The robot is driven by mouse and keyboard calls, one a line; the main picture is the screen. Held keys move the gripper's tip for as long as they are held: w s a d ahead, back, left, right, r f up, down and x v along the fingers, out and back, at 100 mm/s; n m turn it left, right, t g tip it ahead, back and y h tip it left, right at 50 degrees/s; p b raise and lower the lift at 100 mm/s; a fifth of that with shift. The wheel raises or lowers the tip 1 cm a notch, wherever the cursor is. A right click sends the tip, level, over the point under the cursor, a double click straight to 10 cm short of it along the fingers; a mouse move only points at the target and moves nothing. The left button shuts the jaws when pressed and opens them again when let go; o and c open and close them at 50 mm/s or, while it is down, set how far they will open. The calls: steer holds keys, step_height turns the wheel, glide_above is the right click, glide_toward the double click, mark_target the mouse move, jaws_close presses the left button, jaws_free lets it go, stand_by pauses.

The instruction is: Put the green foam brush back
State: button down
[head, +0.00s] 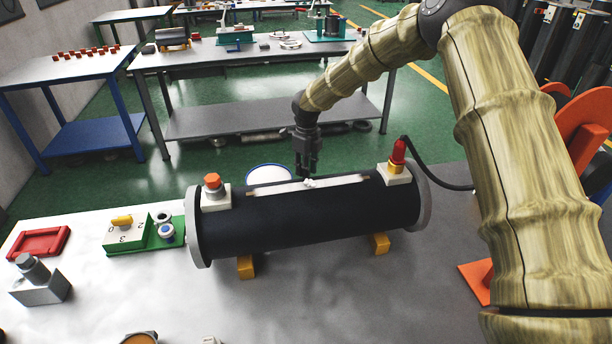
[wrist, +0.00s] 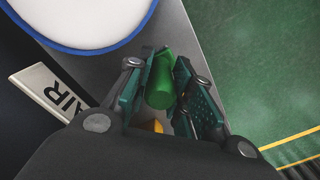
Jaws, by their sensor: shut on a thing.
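My gripper (head: 306,170) is above the far side of the dark flanged cylinder (head: 290,222) in the head view. In the wrist view my gripper (wrist: 168,88) is shut on the green foam brush (wrist: 160,82), which shows as a green rounded piece between the finger pads. The rest of the brush is hidden by the fingers, and I cannot make it out in the head view. A white round dish with a blue rim (head: 268,174) is behind the cylinder; it also shows at the upper left of the wrist view (wrist: 85,20).
The cylinder bears a white strip (head: 290,188), an orange-capped fitting (head: 213,192) and a red-topped beacon (head: 397,162) with a black cable. The front table is mostly clear.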

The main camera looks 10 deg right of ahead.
steer(key=shift+f+p, duration=0.7)
steer(key=shift+f, duration=1.2)
steer(key=shift+f, duration=0.15)
steer(key=c, duration=1.3)
jaws_free()
steer(key=shift+o, duration=0.2)
step_height(320, 180, up, 12)
steer(key=b, duration=0.3)
steer(key=shift+s+b, duration=0.15)
steer(key=shift+b, duration=0.15)
